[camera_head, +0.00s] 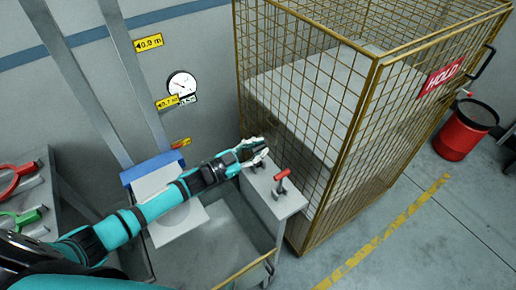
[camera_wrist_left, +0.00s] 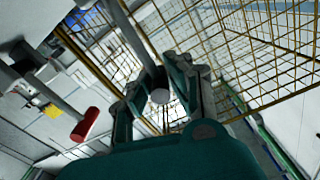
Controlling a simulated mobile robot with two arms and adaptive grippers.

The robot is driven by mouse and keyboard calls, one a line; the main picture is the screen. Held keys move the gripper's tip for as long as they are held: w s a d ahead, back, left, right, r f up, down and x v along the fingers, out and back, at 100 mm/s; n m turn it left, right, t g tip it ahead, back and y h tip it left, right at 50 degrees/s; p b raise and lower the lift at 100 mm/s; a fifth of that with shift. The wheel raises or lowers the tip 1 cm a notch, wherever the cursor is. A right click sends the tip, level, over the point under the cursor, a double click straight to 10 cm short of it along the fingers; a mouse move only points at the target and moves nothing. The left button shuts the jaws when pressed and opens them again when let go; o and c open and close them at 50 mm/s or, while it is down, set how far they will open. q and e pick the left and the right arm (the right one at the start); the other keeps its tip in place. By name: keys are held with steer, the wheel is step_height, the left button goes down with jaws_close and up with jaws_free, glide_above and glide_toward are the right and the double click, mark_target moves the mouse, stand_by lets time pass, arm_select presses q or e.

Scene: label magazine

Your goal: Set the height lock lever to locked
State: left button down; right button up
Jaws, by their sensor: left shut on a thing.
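My left gripper (camera_head: 257,152) is at the back of the top of a grey cabinet (camera_head: 282,204), against the wire cage. In the left wrist view its fingers (camera_wrist_left: 162,97) are shut on the round end of a grey lever bar (camera_wrist_left: 135,40). The gripper mostly hides this bar in the head view. A second lever with a red handle (camera_head: 282,171) stands on the cabinet top, right of and nearer than the gripper. Its red grip also shows in the left wrist view (camera_wrist_left: 86,124), apart from the fingers. I cannot read which lever position is locked. My right gripper is out of view.
A yellow wire cage (camera_head: 370,120) with a red HOLD sign (camera_head: 443,77) stands close behind the cabinet. Red (camera_head: 17,178) and green (camera_head: 20,218) handled items lie at the left. A red bin (camera_head: 461,137) stands far right. The floor at the front right is clear.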

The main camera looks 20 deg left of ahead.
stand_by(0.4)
arm_select(q)
steer(key=shift+s+d+f+m, duration=0.15)
steer(key=shift+s+d+m, duration=0.15)
steer(key=shift+m, duration=0.2)
steer(key=s+d+f+m+b, duration=0.1)
steer(key=m, duration=0.1)
steer(key=s+d+f+m+b, duration=0.1)
steer(key=m+b, duration=0.1)
steer(key=m, duration=0.1)
steer(key=s+d+f+m+b, duration=0.1)
steer(key=d+m, duration=0.1)
steer(key=shift+s+d+m, duration=0.1)
steer(key=shift+m, duration=0.3)
steer(key=shift+s+d+f+b, duration=0.3)
steer(key=shift+f+b, duration=0.1)
steer(key=shift+b, duration=0.1)
steer(key=shift+f, duration=0.1)
